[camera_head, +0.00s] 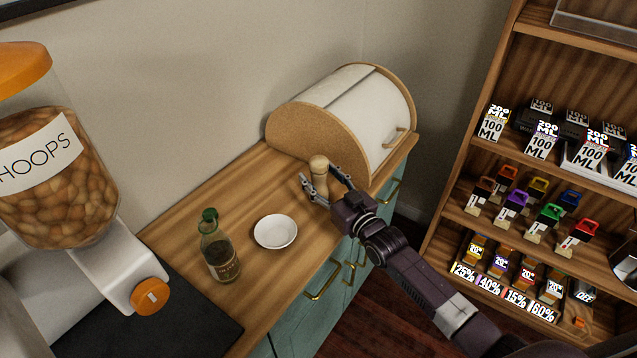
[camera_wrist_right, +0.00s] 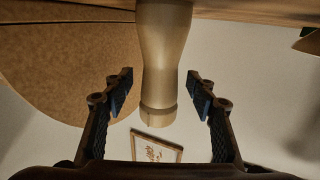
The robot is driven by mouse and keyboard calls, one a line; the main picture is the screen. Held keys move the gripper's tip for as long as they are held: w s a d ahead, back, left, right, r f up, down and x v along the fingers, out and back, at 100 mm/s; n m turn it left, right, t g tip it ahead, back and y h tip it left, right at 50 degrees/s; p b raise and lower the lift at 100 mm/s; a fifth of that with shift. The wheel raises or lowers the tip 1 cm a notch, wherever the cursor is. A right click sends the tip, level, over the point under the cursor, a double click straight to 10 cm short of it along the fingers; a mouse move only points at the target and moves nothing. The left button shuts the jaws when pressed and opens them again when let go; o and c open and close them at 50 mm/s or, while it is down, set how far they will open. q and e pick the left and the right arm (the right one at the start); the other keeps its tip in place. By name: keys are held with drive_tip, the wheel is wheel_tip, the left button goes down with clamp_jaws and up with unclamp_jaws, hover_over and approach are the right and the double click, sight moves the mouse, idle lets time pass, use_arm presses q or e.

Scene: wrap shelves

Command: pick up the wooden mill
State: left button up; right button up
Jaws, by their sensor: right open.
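The wooden mill (camera_head: 319,173) is a light tan, waisted piece standing upright on the wooden counter, in front of the bread bin. My right gripper (camera_head: 321,184) is open at the mill, with a finger on either side of it in the head view. In the right wrist view the mill (camera_wrist_right: 163,65) comes in from the top of the picture. Its end lies between the two open fingers (camera_wrist_right: 160,95), with a gap on each side. My left gripper is not in view.
A bread bin (camera_head: 299,143) stands close behind the mill. A white saucer (camera_head: 275,231) and a green-capped bottle (camera_head: 219,255) stand to the left on the counter (camera_head: 181,239). A cereal dispenser (camera_head: 50,180) is far left. Shelves (camera_head: 500,150) with boxes stand right.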

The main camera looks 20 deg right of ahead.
drive_tip(key=shift+w, duration=0.25)
drive_tip(key=c, duration=0.8)
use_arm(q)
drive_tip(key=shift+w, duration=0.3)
use_arm(e)
drive_tip(key=shift+r, duration=0.1)
clamp_jaws()
